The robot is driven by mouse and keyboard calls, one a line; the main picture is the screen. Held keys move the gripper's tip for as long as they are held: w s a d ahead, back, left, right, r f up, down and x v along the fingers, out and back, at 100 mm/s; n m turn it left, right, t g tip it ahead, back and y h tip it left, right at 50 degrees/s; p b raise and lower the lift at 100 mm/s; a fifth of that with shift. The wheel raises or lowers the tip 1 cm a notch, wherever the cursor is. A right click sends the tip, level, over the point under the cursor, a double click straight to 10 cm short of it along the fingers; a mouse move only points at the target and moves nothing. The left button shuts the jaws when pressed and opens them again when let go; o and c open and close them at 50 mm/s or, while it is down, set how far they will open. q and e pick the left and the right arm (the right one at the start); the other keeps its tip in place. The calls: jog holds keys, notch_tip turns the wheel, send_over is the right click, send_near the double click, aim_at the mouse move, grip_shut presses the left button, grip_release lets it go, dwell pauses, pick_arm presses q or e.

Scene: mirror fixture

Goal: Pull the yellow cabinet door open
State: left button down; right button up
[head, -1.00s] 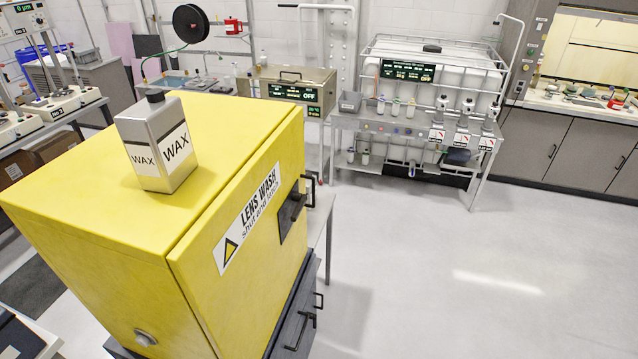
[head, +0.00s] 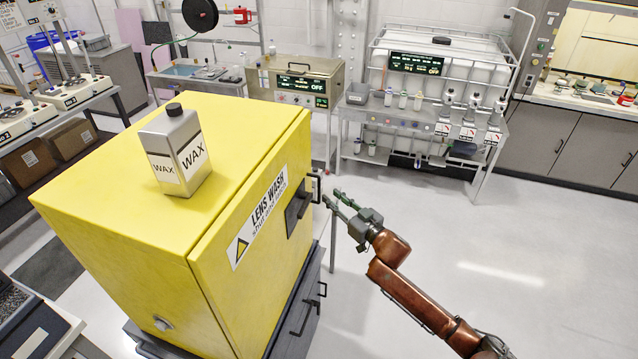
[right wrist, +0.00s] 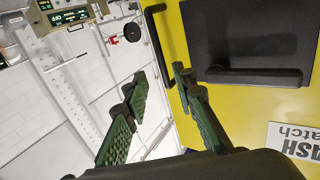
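The yellow cabinet (head: 130,225) stands at the left, and its yellow door (head: 245,285) faces right and is shut. A black pull handle (head: 316,187) stands at the door's far edge, and a dark latch plate with a lever (head: 298,210) is beside it. My right gripper (head: 333,196) is open and empty, close to the handle and apart from it. In the right wrist view the open fingers (right wrist: 160,80) point toward the black handle (right wrist: 156,38), with the latch plate (right wrist: 240,30) to its right. My left gripper is not in view.
A grey WAX bottle (head: 176,150) stands upright on the cabinet top. Dark drawers (head: 298,310) with handles are under the cabinet. A metal bench (head: 420,128) stands behind. The white floor (head: 500,250) to the right is clear.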

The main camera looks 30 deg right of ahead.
jog(key=p, duration=0.1)
send_over(319, 202)
jog(key=shift+w+d+r, duration=0.1)
jog(key=shift+w+r, duration=0.15)
jog(key=shift+r, duration=0.05)
jog(key=shift+c, duration=0.5)
grip_shut()
